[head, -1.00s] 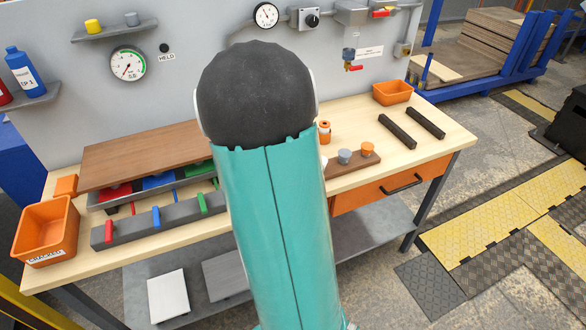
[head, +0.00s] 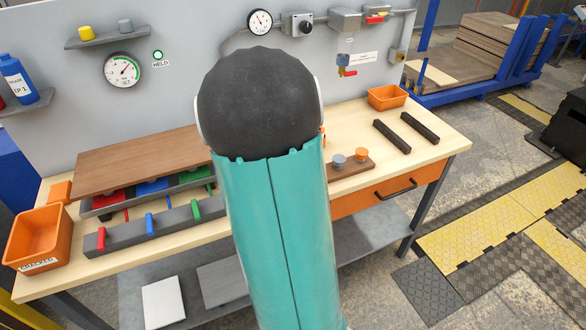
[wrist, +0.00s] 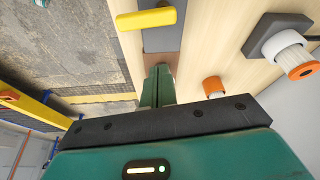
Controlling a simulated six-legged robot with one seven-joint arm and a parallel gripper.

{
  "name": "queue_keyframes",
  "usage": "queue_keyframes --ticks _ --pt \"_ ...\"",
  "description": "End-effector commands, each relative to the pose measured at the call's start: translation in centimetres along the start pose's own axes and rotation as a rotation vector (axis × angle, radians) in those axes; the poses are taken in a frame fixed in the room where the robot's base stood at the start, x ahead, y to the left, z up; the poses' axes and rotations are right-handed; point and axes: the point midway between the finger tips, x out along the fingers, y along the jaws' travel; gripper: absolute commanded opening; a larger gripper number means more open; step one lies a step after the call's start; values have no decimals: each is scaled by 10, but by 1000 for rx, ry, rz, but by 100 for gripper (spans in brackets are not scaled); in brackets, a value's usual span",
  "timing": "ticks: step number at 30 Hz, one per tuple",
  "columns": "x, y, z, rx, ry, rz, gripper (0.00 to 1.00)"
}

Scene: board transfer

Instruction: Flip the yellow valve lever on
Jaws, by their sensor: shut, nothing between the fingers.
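The yellow lever (wrist: 147,19) shows at the top of the wrist view as a rounded yellow bar lying across a dark base (wrist: 162,40). My gripper (wrist: 160,72) is shut and empty, its fingers pointing toward the base and lever. A gap shows in the picture between fingertips and lever; whether they touch in depth I cannot tell. In the head view my arm hides the lever and gripper. The lamp marked HELD (head: 158,55) glows green beside the pressure gauge (head: 122,70) on the wall panel.
An orange-and-white knob on a dark block (wrist: 282,42) and an orange-capped white part (wrist: 213,87) lie right of my fingers. Orange bin (head: 38,235), brown board (head: 140,160) and slotted grey block (head: 175,223) occupy the bench's left. Dark bars (head: 392,136) lie right.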

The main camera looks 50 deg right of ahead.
Motion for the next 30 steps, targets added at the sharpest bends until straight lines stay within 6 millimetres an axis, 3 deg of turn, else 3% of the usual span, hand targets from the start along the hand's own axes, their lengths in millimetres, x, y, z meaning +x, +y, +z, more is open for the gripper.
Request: queue_keyframes --ticks 6,10,30 --pt "-44 -3 2 0 1 -4 0" --pt "-60 -3 2 0 0 -2 0" --pt "-65 -2 1 1 0 1 0"
